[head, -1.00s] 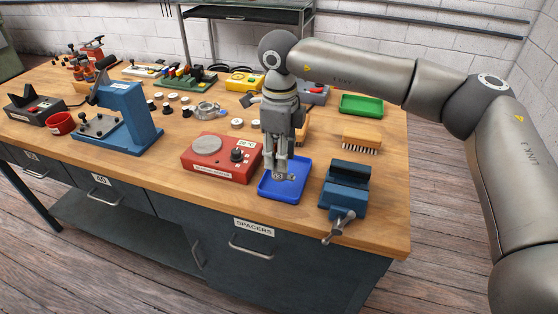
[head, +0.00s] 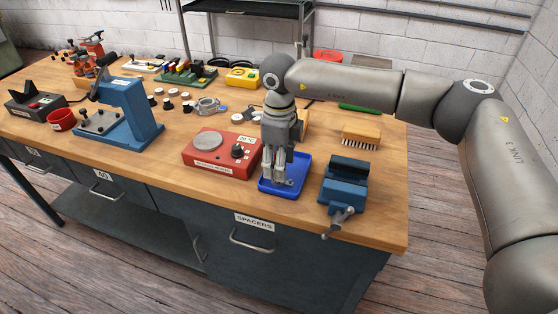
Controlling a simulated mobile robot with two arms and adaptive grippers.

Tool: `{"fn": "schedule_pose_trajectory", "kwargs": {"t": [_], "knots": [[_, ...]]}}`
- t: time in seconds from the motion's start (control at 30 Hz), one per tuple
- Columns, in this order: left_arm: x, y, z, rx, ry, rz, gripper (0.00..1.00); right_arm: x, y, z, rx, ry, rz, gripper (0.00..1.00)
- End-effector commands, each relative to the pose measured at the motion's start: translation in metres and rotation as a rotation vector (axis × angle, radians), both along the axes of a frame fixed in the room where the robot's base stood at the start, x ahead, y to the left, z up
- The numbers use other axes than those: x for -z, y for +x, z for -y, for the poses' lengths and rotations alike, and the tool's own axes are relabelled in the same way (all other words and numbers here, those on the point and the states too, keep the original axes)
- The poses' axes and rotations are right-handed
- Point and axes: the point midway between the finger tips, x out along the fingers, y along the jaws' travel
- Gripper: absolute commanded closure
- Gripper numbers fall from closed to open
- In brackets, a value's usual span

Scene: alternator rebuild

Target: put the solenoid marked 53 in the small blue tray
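The small blue tray (head: 297,168) lies near the front edge of the bench, between a red tester and a blue vise. My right gripper (head: 275,180) points down over the tray, with its fingertips low inside the tray outline. A small grey metal part (head: 289,183) shows at the fingertips, on their right side. It may be the solenoid, but no number on it is readable. The fingers partly hide it, and I cannot tell whether they grip it or whether it rests on the tray floor. My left gripper is not in view.
The red tester (head: 222,155) stands close left of the tray and the blue vise (head: 343,185) close right. A brush (head: 361,136) lies behind the vise. A blue press (head: 130,115) stands further left.

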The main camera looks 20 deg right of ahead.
Motion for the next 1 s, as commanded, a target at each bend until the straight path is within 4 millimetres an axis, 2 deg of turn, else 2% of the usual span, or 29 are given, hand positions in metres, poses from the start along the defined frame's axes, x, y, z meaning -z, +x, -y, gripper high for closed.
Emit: {"fn": "schedule_pose_trajectory", "kwargs": {"t": [0.27, 0.43, 0.57, 0.8, 1.0], "knots": [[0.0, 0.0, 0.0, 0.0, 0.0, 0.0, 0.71, -0.001, 0.0, 0.0, 0.0, 0.0, 0.0, 0.47], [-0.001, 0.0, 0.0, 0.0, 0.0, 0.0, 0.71, -0.009, 0.001, 0.0, 0.0, 0.001, 0.003, 0.47], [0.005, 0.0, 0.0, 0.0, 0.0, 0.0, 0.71, -0.033, 0.001, 0.0, 0.0, 0.002, 0.005, 0.47], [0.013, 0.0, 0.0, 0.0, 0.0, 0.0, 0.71, -0.085, 0.001, -0.001, 0.0, 0.002, 0.005, 0.47], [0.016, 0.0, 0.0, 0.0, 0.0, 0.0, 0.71, -0.114, 0.001, 0.0, 0.001, 0.001, 0.003, 0.47]]}}
